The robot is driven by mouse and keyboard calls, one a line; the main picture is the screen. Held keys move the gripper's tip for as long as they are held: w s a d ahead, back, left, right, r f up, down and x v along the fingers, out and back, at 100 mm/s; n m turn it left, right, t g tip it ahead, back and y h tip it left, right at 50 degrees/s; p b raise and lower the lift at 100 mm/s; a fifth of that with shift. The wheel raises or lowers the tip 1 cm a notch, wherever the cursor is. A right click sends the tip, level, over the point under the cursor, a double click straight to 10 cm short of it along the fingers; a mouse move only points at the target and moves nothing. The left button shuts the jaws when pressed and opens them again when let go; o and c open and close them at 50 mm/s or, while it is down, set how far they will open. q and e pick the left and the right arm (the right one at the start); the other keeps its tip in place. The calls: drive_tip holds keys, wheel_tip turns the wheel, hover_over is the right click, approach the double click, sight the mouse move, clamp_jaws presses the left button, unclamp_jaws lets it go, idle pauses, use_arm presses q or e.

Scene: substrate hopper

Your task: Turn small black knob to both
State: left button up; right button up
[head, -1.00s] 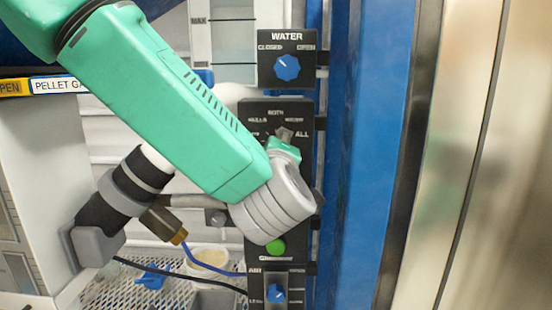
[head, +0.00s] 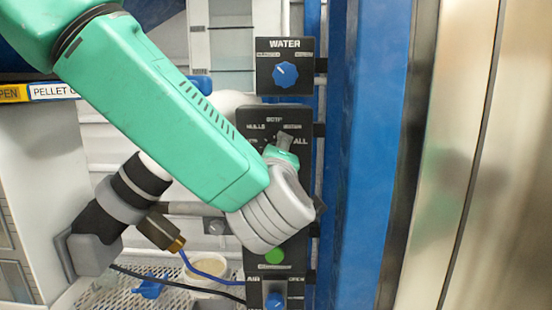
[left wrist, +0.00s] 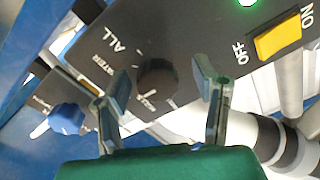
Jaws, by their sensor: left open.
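The small black knob (left wrist: 157,78) sits on a black panel, with the words ALL and WATER printed beside it in the left wrist view. My left gripper (left wrist: 160,84) is open, with one finger on each side of the knob in that view. I cannot tell whether either finger touches it. In the head view the black panel (head: 253,120) carries labels including BOTH and ALL at its top. My left gripper (head: 284,145) is in front of it there and hides the knob. My right gripper is not in view.
A WATER panel with a blue knob (head: 285,75) is above. A green button (head: 275,256) and an AIR panel with a blue knob (head: 275,298) are below. A yellow switch (left wrist: 277,38) shows in the left wrist view. A blue post (head: 365,160) stands right of the panels.

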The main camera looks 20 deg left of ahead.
use_arm(q)
drive_tip(key=v, duration=1.2)
